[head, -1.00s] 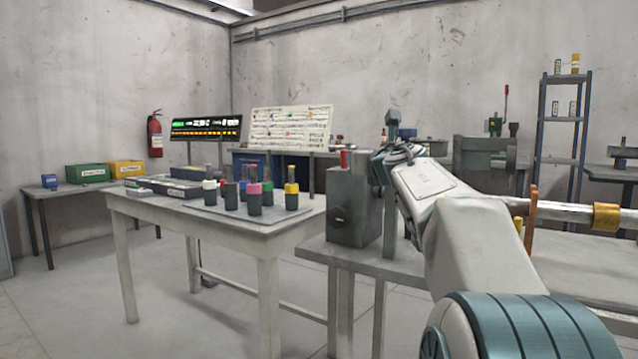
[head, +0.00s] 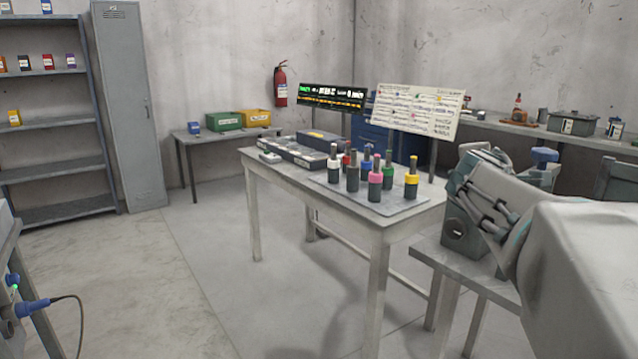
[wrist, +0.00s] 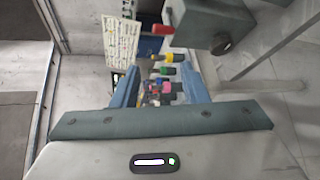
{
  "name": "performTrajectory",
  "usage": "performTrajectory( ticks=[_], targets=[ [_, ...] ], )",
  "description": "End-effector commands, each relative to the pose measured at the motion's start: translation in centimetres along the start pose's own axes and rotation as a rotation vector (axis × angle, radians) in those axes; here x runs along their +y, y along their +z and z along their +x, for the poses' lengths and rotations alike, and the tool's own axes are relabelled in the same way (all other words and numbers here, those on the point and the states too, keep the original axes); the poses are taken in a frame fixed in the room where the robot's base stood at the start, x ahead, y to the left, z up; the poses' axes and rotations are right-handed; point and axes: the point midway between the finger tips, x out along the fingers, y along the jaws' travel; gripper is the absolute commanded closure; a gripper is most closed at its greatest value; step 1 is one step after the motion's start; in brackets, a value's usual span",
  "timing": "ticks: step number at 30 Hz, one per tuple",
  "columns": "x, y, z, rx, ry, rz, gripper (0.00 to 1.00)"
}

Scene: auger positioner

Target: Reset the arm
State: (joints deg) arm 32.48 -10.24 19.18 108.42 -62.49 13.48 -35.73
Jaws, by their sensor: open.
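My arm (head: 585,265) fills the lower right of the head view, its pale link large in the foreground. My gripper's end is hard to make out there among the grey parts. In the wrist view my gripper (wrist: 163,66) has its two blue fingers apart, with nothing held between them. Beyond the fingers, coloured-collar tool holders appear at a distance, seen sideways. A grey block machine (wrist: 205,24) with a dark round knob and a red part lies above and right of the fingers. In the head view my arm hides much of that machine (head: 456,238).
A table (head: 385,222) carries several collared holders (head: 375,180) on a grey plate, and flat boxes. A chart board (head: 420,112) and display (head: 331,97) stand behind. Shelves (head: 50,123) and a locker (head: 130,115) are at left. Floor between them is clear.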

Motion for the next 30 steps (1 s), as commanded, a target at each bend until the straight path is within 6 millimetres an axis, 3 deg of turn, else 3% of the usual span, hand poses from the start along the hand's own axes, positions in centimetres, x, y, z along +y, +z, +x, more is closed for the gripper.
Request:
performTrajectory(
  ticks=[1, 2, 11, 18, 24, 30],
  targets=[
    [0.9, 0.1, -1.5, -0.005, -0.045, 0.081, 0.6],
    [0.6, 0.1, -2.2, -0.01, -0.074, 0.132, 0.6],
    [-3.5, -0.3, -9.7, -0.102, -0.402, 0.627, 0.6],
    [-7.2, -1.5, -17.6, -0.221, -0.718, 0.977, 0.6],
    [-9.5, -2.9, -24.2, -0.338, -0.973, 1.187, 0.6],
    [-10.8, -3.8, -27.8, -0.409, -1.108, 1.276, 0.6]
  ],
)
